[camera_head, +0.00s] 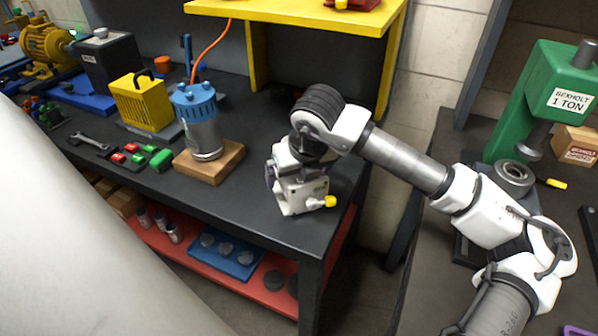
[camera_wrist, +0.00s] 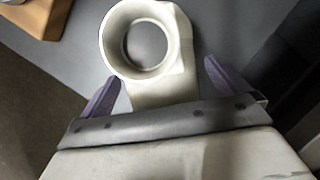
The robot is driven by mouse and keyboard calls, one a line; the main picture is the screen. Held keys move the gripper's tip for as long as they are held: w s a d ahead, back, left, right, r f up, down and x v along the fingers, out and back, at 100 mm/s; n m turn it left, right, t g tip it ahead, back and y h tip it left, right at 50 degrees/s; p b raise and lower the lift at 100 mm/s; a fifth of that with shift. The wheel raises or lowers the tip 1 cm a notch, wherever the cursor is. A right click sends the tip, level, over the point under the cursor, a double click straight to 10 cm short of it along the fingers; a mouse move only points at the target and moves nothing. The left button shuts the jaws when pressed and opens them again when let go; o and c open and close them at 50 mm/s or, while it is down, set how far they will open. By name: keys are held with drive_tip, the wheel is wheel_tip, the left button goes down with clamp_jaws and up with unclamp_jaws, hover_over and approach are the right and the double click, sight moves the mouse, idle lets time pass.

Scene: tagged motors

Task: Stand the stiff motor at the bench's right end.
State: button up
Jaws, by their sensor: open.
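A cream part with a round open ring (camera_wrist: 181,52) lies between the two purple fingers of my gripper (camera_wrist: 161,72) in the wrist view. The fingers are open, with a gap on either side of it. A silver motor with a blue top (camera_head: 205,135) stands upright on a wooden block left of my gripper. I cannot read any tag telling which motor is stiff.
The dark bench (camera_head: 245,215) has a narrow clear strip in front of the block. A yellow shelf (camera_head: 300,12) overhangs its back. A yellow caged unit (camera_head: 143,103) and a spanner (camera_head: 90,142) lie left. A green press (camera_head: 562,85) stands on the right-hand table.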

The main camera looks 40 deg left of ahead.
drive_tip(key=shift+r, duration=0.15)
drive_tip(key=b+v, duration=0.1)
drive_tip(key=v, duration=1.1)
drive_tip(key=shift+s, duration=0.15)
